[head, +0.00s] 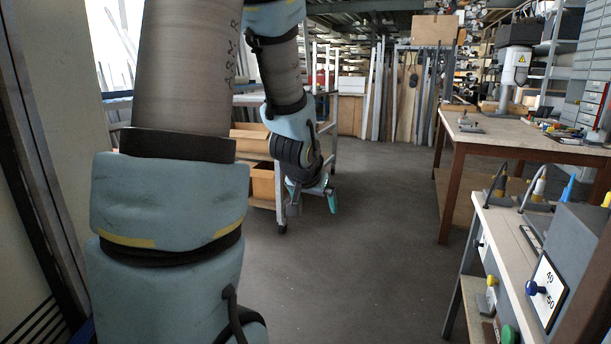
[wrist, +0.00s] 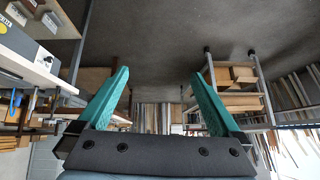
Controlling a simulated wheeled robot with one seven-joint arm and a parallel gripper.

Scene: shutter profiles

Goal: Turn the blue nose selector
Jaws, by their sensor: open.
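The blue nose selector (head: 531,287) is a round blue knob on a white plate with dark numbers. The plate is on the front of a grey box (head: 590,235) at the right edge in the head view. My gripper (head: 312,195) hangs in mid-air over the open floor, well to the left of the selector. In the wrist view my gripper (wrist: 159,75) has its two teal fingers spread wide with nothing between them.
The box stands on a pale bench (head: 513,235) with several cables and coloured-tipped tools. A shelf trolley (head: 333,130) is behind my gripper. The grey floor (head: 380,250) between is clear.

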